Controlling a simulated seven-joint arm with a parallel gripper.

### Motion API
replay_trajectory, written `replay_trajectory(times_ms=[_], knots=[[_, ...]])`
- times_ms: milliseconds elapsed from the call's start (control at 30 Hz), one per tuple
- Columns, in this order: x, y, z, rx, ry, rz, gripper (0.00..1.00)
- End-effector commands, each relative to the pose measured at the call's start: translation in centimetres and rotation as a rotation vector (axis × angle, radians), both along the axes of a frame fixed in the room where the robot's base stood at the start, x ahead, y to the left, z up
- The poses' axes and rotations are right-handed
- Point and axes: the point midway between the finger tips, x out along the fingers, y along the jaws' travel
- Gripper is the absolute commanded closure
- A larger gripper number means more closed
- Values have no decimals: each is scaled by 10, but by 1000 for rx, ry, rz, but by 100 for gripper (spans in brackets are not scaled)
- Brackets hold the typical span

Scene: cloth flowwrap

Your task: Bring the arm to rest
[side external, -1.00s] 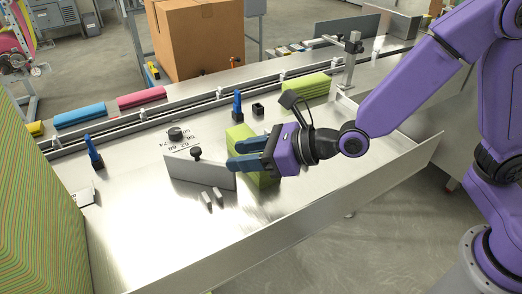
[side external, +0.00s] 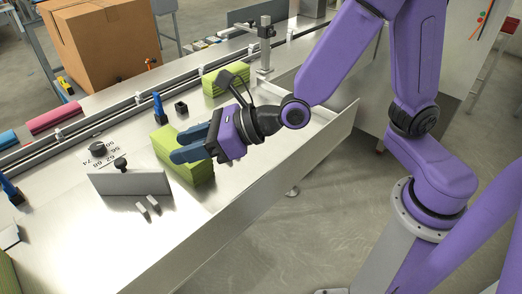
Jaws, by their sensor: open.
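My gripper (side external: 177,147) has two blue fingers on a purple hand and points left. Its fingers are apart, with nothing visibly held between them. In the side external view it overlaps a green striped folded cloth bundle (side external: 194,170) on the steel table (side external: 235,185). The fingers and hand hide part of the bundle's top. I cannot tell for certain how high the fingers are above it. My arm reaches in from the right.
An upright metal plate (side external: 120,185) with a black knob stands left of the bundle. Small grey blocks (side external: 147,206) lie before it. A blue clip-like piece (side external: 158,107) stands behind.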

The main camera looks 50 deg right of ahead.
Motion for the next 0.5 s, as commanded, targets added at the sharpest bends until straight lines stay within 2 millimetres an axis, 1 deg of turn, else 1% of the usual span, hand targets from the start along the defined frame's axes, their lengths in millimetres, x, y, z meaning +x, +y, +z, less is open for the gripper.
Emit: replay_trajectory(times_ms=[67,167,333,500], knots=[[8,-11,10,43,9,-73,58],[21,-34,26,121,33,-216,58],[37,-85,48,265,99,-498,58],[38,-138,58,395,190,-773,58]])
